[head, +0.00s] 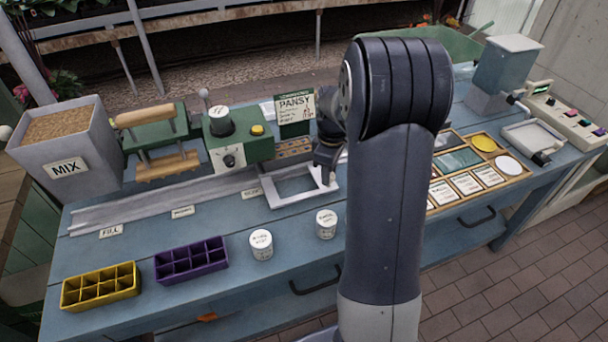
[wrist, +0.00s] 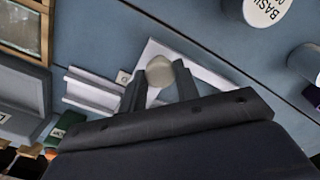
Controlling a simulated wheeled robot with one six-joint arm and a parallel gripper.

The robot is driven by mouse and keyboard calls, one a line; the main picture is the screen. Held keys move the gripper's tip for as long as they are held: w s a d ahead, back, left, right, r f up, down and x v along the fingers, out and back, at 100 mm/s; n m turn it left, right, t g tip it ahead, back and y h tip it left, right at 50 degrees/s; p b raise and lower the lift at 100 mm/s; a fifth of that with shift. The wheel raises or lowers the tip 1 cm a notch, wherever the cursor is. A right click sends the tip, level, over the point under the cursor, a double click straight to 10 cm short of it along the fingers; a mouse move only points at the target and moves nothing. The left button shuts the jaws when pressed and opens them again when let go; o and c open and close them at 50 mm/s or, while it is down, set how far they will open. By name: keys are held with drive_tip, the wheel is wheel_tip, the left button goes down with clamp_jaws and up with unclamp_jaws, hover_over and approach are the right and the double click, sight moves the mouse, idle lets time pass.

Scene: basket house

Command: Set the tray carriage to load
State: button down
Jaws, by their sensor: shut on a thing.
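The tray carriage (head: 268,194) is a pale, open frame on a grey rail (head: 150,206) along the bench. It stands toward the right end of the rail, just right of the third label (head: 251,193), whose text I cannot read surely. Its frame also shows in the wrist view (wrist: 208,70). My gripper (head: 325,176) reaches down at the carriage's right side, partly hidden by my arm. In the wrist view my gripper (wrist: 160,84) has its two fingers on either side of a pale round knob (wrist: 159,68) on the carriage, and is shut on it.
A green machine (head: 238,148) and a press with wooden rollers (head: 160,150) stand behind the rail. A MIX bin (head: 65,145) is at the left. Yellow (head: 100,287) and purple (head: 190,260) cell trays and two white pots (head: 261,246) stand in front.

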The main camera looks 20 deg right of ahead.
drive_tip(key=d+p, duration=0.1)
drive_tip(key=d, duration=0.8)
drive_tip(key=c, duration=1.1)
unclamp_jaws()
drive_tip(key=shift+d, duration=0.1)
drive_tip(key=shift+o, duration=0.2)
wheel_tip(320, 180, up, 11)
drive_tip(key=shift+f, duration=0.15)
